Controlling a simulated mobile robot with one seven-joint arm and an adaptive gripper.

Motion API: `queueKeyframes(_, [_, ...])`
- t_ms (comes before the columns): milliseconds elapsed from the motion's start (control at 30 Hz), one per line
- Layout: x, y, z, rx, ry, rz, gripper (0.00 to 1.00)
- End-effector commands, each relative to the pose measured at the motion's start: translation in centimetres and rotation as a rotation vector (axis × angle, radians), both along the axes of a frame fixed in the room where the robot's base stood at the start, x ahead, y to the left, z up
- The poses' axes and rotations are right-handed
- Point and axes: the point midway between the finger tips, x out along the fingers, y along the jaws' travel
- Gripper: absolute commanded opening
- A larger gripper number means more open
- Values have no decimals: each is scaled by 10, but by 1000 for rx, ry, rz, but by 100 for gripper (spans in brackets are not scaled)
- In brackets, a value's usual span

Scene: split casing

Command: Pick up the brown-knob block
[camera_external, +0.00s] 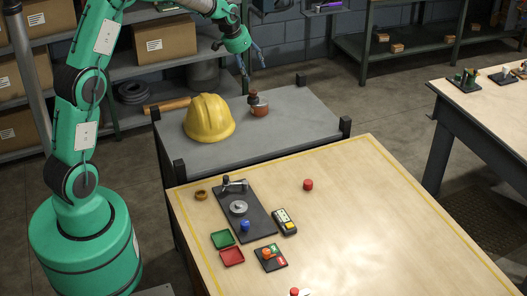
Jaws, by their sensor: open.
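My gripper (254,65) is open and empty, raised above the back of the grey cart top (290,143). The gripper is well apart from this piece. I cannot tell whether it is the brown-knob block; it is too small to make out. A black base (276,265) with an orange knob, green and red parts lies on the wooden table.
The wooden table (390,215) holds a dark plate (230,200) with a grey disc, a green tray (222,239), a red tray (232,257), a yellow-black device (285,222) and a red cylinder (308,184). Its right side is clear. Black posts rise at the cart's corners.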

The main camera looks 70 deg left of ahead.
Motion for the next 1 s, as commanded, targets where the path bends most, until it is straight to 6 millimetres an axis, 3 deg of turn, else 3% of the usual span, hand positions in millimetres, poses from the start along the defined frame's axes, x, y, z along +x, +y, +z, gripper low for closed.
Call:
queueKeyframes(33, [3,17,-11,-3,4,13,63])
queueKeyframes(200, [13,66,-50,-4,11,40,63])
queueKeyframes(400, [16,107,-85,-5,15,64,63])
queueKeyframes(600, [17,123,-98,-3,15,75,63])
queueKeyframes(1000, [17,124,-100,-4,16,75,63])
